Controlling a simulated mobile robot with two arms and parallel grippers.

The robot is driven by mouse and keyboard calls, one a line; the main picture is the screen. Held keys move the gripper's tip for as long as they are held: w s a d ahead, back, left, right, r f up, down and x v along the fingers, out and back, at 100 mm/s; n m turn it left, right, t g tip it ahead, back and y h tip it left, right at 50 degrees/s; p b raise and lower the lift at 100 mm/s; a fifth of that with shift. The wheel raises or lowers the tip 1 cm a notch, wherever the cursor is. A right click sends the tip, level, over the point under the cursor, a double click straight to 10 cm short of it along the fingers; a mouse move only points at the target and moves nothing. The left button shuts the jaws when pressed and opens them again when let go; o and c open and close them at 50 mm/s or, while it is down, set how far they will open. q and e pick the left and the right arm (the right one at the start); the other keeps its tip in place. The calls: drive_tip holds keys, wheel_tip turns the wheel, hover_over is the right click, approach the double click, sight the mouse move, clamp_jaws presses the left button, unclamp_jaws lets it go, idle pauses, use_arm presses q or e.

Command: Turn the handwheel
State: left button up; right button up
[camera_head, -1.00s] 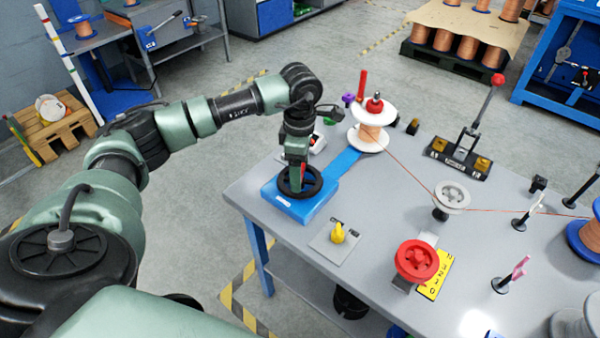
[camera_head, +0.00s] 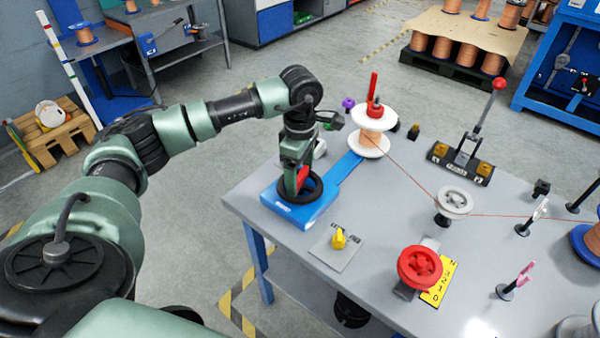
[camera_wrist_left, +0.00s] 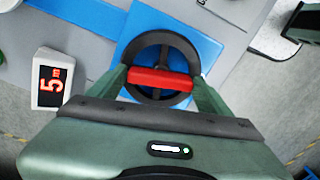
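The handwheel (camera_head: 313,195) is a black spoked wheel on a blue base (camera_head: 300,213) at the table's near left corner. A red bar (camera_wrist_left: 160,78) lies across it in the left wrist view, where the wheel rim (camera_wrist_left: 160,37) shows behind the bar. My left gripper (camera_head: 299,182) points down at the wheel from above. Its two fingers (camera_wrist_left: 160,82) stand one at each end of the red bar, at the rim, and appear closed on it. The exact contact is partly hidden. My right gripper is not in view.
A white display (camera_wrist_left: 52,80) reads 5 m. A blue strip runs to a copper spool (camera_head: 371,137) with a red rod on top. A yellow knob (camera_head: 339,240), red wheel (camera_head: 420,266), grey pulley (camera_head: 454,201) and lever (camera_head: 483,115) stand on the table. Thin wire crosses the table.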

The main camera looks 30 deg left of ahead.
sight(300, 175)
use_arm(q)
drive_tip(key=shift+o, duration=1.2)
wheel_tip(300, 175, up, 8)
drive_tip(key=shift+f+b, duration=0.1)
drive_tip(key=shift+b, duration=0.2)
drive_tip(key=shift+c, duration=0.4)
